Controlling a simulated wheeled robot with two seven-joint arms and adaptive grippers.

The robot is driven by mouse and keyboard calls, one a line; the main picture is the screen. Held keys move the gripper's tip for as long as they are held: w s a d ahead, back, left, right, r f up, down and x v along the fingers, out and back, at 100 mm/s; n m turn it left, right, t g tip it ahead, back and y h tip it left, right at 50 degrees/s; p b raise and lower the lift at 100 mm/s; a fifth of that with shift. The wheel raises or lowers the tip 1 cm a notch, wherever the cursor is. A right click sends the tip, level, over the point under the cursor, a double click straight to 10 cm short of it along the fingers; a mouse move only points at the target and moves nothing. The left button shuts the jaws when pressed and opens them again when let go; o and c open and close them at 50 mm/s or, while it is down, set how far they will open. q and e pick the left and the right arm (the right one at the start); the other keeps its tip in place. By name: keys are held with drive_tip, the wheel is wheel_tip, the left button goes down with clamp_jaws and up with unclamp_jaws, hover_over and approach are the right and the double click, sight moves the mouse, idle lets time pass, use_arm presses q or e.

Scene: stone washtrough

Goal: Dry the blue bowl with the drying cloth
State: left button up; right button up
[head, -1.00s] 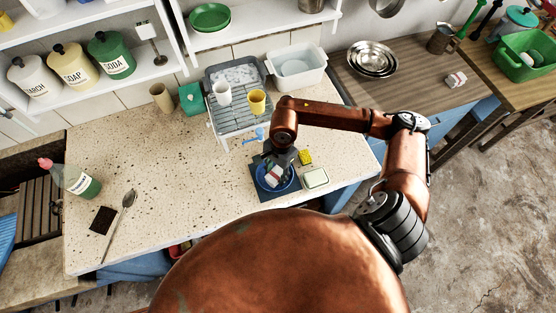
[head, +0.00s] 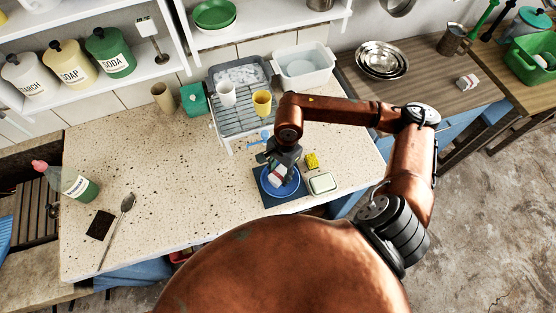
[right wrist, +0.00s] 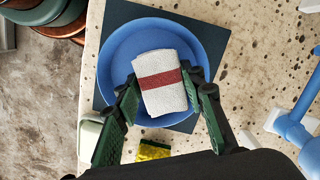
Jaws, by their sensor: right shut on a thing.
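The blue bowl (head: 294,186) rests on a dark square mat (head: 262,187) on the speckled counter. It also shows in the right wrist view (right wrist: 115,58). The drying cloth (right wrist: 161,82) is a folded white-grey pad with a dark red stripe. My right gripper (head: 279,172) is above the bowl, and in the right wrist view its fingers (right wrist: 163,92) are shut on the cloth from both sides. The cloth is in or just over the bowl; whether it presses on the inside I cannot tell. My left gripper is not in view.
A yellow sponge (head: 312,161) and a pale soap dish (head: 323,183) sit close to the right of the mat. Behind stands a drying rack (head: 238,122) with a white cup (head: 226,94) and a yellow cup (head: 262,103).

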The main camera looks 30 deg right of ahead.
drive_tip(key=shift+s+d+r+p, duration=0.1)
drive_tip(key=shift+r+p, duration=0.1)
drive_tip(key=shift+r, duration=0.45)
drive_tip(key=shift+s+d+r+p, duration=0.1)
drive_tip(key=shift+r+p, duration=0.05)
drive_tip(key=shift+r, duration=0.45)
drive_tip(key=shift+a+r, duration=0.15)
drive_tip(key=shift+r, duration=0.2)
drive_tip(key=shift+w+a+r+p, duration=0.1)
drive_tip(key=shift+w+r+p, duration=0.05)
drive_tip(key=shift+r+p, duration=0.8)
drive_tip(key=shift+r, duration=0.75)
drive_tip(key=shift+r+p, duration=0.3)
drive_tip(key=shift+r, duration=0.5)
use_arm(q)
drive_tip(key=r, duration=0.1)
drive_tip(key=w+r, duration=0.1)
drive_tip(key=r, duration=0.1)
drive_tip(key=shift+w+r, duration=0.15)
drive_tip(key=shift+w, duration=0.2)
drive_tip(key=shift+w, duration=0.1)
